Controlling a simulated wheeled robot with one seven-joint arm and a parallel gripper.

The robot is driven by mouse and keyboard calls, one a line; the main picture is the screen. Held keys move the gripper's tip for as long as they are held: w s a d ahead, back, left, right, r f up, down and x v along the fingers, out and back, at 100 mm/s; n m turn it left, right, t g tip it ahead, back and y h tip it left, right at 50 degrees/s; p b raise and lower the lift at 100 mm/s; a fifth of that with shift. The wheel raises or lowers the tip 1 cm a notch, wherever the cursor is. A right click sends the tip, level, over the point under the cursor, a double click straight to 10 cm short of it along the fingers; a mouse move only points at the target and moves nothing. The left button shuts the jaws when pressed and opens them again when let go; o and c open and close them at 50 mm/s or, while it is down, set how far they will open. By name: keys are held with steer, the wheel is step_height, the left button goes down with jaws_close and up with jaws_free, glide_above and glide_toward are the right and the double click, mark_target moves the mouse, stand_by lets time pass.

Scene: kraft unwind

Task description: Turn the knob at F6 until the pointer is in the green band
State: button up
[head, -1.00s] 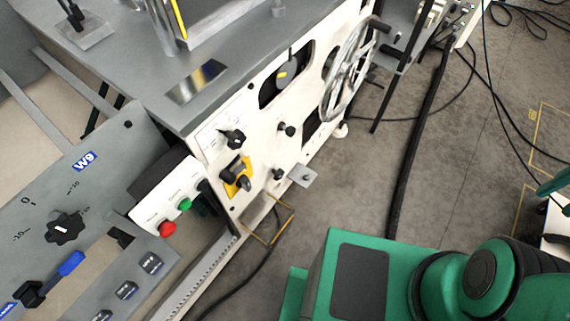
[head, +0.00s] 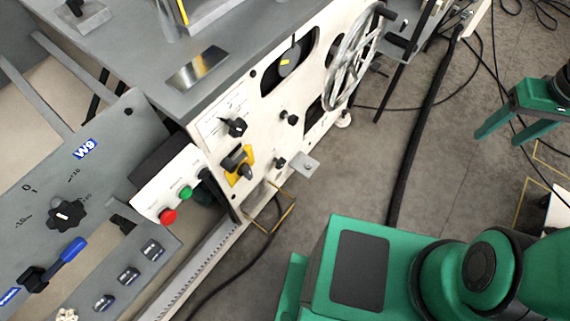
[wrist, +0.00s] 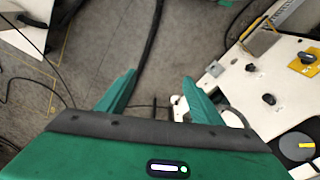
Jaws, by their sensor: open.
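No F6 label, green band or pointer on one can be made out, so I cannot tell which knob is F6. A black knob (head: 236,127) sits by a small scale plate on the white machine face. Two smaller black knobs, an upper one (head: 290,118) and a lower one (head: 280,163), are to its right. A black lobed knob (head: 66,213) with a numbered scale is on the grey panel marked W9. My gripper (head: 500,138) is at the right, above the floor and well apart from the machine. In the wrist view its fingers (wrist: 160,77) are spread and empty.
A spoked handwheel (head: 351,55) juts from the machine's far end. A yellow-plated switch (head: 238,165) and a metal bracket (head: 305,163) also stick out. A red button (head: 168,216) and a green button (head: 186,192) are at left. Floor between machine and gripper is open, crossed by a thick black cable (head: 420,140).

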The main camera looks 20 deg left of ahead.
steer(key=w+a+f+n+y, duration=0.2)
steer(key=w+a+f+n, duration=0.3)
steer(key=w+a+f, duration=0.45)
steer(key=n+t+y, duration=0.2)
steer(key=n+y, duration=0.4)
steer(key=n, duration=0.1)
glide_toward(283, 164)
steer(key=x, duration=0.9)
steer(key=shift+f, duration=0.2)
steer(key=shift+c, duration=0.3)
steer(key=c, duration=1)
